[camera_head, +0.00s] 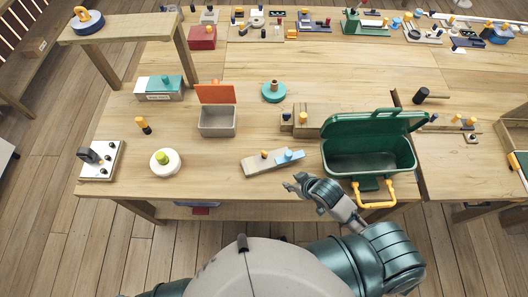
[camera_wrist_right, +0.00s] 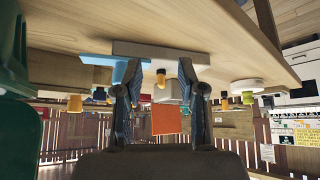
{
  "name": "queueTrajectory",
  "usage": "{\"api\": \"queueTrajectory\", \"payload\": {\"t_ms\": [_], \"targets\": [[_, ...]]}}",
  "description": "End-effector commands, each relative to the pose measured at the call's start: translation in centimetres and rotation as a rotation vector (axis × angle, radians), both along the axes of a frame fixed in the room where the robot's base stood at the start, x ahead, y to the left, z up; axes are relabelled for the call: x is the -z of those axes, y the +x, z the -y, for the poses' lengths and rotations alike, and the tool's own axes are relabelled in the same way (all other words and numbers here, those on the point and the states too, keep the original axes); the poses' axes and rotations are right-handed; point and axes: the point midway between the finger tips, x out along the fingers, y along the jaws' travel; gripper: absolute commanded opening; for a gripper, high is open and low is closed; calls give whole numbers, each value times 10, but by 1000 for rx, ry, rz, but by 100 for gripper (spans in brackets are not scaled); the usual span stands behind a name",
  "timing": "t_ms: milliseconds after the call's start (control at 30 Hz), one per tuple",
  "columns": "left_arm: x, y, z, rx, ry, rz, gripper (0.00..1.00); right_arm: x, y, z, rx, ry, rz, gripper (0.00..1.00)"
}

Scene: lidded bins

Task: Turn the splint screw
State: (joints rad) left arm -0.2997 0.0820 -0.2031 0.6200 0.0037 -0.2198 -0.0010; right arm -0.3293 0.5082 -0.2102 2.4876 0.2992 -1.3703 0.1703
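A low wooden block assembly (camera_head: 272,161) lies near the table's front edge. A blue piece (camera_head: 290,157) sits at its right end and a yellow-orange knob (camera_head: 264,154) stands on it; I take this to be the splint and its screw. My right gripper (camera_head: 294,183) is just in front of and below it, apart from it. In the right wrist view the picture is inverted: the block (camera_wrist_right: 150,50), blue piece (camera_wrist_right: 112,63) and knob (camera_wrist_right: 161,78) show beyond the two spread, empty fingers (camera_wrist_right: 161,105). My left gripper is out of view.
A green open-lidded bin (camera_head: 365,160) with a yellow handle (camera_head: 375,193) stands close on the right. A grey bin (camera_head: 217,122) with an orange lid (camera_head: 215,94) and a white round item (camera_head: 165,162) are to the left.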

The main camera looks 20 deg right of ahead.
Motion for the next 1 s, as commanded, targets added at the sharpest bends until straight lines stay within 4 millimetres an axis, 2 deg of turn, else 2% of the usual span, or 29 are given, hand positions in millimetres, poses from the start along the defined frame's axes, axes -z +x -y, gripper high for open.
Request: {"api": "queueTrajectory", "payload": {"t_ms": [33,200,300,433,567,667,1000], "targets": [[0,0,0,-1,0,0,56,-15,14,2,-43,4,44,40],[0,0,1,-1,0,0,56,-60,43,1,-153,52,121,40],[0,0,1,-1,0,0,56,-77,50,4,-181,73,133,40],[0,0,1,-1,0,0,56,-87,53,5,-194,89,135,40],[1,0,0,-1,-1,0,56,-82,59,1,-193,96,134,40],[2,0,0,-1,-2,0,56,-71,69,-7,-193,95,134,40],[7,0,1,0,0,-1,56,-12,117,-36,-192,95,132,40]]}}
